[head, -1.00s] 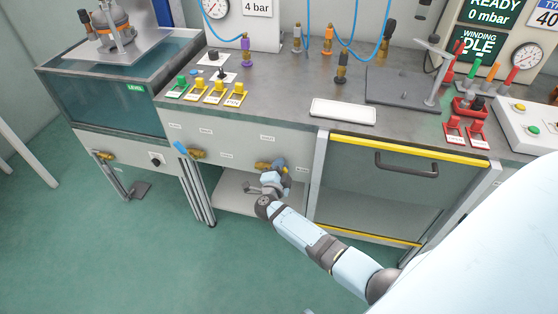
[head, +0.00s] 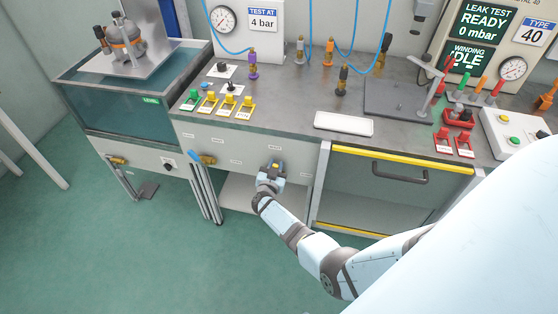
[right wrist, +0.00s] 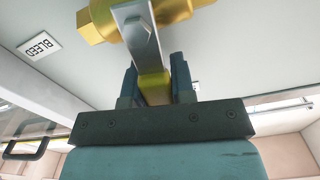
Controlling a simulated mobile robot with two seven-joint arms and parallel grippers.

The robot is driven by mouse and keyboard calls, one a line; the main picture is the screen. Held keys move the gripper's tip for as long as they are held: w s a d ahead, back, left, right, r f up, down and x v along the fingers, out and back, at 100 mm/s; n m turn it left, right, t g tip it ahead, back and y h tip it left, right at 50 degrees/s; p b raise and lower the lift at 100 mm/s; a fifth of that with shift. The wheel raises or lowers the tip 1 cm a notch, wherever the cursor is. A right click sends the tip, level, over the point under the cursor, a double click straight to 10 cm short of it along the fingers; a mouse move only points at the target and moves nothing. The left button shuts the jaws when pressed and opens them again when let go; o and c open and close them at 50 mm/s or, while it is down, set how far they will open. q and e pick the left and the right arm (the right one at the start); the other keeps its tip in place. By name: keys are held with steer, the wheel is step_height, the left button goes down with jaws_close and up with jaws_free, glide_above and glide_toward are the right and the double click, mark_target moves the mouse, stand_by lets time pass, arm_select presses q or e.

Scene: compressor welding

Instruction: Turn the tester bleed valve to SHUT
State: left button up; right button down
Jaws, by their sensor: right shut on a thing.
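The bleed valve is on the bench's front panel. In the right wrist view its brass body (right wrist: 172,10) is at the top, with a flat metal lever (right wrist: 138,35) running down from it, yellow at its lower end. A BLEED label (right wrist: 40,47) is beside it. My right gripper (right wrist: 155,82) is shut on the lever, one finger on each side. In the head view my right gripper (head: 273,168) covers most of the valve. Which way the lever points relative to SHUT cannot be told. My left gripper is not in view.
A blue-handled valve (head: 207,159) is on the panel to the left, near a metal leg. A glass door with a yellow edge (head: 400,157) is right of my gripper. The bench top (head: 290,110) is above, with a white tray (head: 343,124). Green floor is open in front.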

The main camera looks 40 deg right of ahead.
steer(key=shift+w+a+r+n, duration=0.1)
steer(key=shift+w+a+n, duration=0.25)
steer(key=shift+n, duration=0.55)
steer(key=shift+w, duration=0.1)
steer(key=c, duration=1)
jaws_free()
steer(key=shift+o, duration=0.2)
steer(key=shift+a+p, duration=0.1)
steer(key=shift+p, duration=0.2)
